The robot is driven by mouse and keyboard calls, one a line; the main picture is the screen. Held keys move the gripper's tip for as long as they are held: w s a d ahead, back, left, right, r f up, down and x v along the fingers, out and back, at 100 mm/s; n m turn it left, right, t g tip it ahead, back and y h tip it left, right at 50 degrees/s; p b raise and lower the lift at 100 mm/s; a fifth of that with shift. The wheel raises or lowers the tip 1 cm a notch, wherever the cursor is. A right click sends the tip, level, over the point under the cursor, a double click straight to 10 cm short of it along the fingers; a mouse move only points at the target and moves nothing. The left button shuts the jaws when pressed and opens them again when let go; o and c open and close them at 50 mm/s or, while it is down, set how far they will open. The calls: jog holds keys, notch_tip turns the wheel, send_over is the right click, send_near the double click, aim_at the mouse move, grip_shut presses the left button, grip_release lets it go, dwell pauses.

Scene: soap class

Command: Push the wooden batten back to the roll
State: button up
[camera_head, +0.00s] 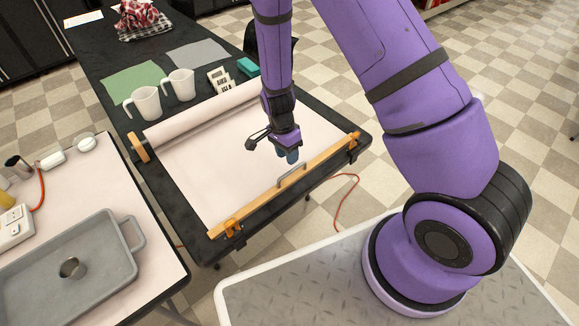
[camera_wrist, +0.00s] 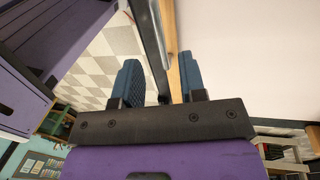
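The wooden batten (camera_head: 262,203) lies across the near edge of the pale sheet (camera_head: 215,165) and has a grey metal handle (camera_head: 291,177) at its middle. The roll (camera_head: 205,118) lies at the far side, with a wooden end piece (camera_head: 139,148). My gripper (camera_head: 288,156) points down near the batten's middle, close to the handle; its height above the sheet is hard to tell. In the wrist view the blue fingers (camera_wrist: 160,80) are apart, with the batten (camera_wrist: 173,72) appearing in the gap. I see nothing gripped.
Two white mugs (camera_head: 147,103), a green mat (camera_head: 134,84), a grey mat (camera_head: 196,54) and a teal block (camera_head: 248,66) lie beyond the roll. A side table with a grey tray (camera_head: 72,268) is at left.

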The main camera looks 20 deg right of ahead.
send_over(292, 175)
jog(key=a, duration=0.1)
jog(key=shift+s+a+f, duration=0.1)
jog(key=shift+s+f, duration=0.1)
jog(key=shift+f, duration=1.15)
jog(key=shift+s+f, duration=0.15)
jog(key=shift+f, duration=1.2)
grip_shut()
